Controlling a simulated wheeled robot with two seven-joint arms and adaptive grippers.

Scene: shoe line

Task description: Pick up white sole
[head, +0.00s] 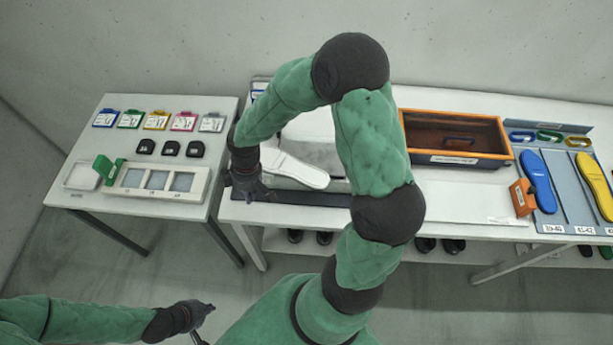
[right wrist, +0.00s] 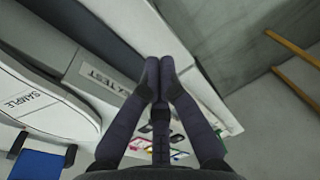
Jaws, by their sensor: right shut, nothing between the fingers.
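A white sole (head: 302,171) lies on the long white table, its rounded end to the right. My right arm crosses in front and hides part of that area. My right gripper (head: 250,190) is just left of the sole, near the dark strip at the table's front edge. In the right wrist view my right gripper (right wrist: 158,76) is shut with nothing between its fingers. A white rounded shape (right wrist: 40,108) marked SAMPLE lies left of the fingers; I cannot tell if it is the sole. My left gripper (head: 207,322) is low in the head view, empty, its fingers apart.
A brown open box (head: 410,154) with orange edges stands right of my arm. Blue (head: 538,182) and yellow (head: 594,186) soles lie on a grey rack at the right. A separate left table holds a white tray (head: 120,188) and colored tags. A floor gap separates the tables.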

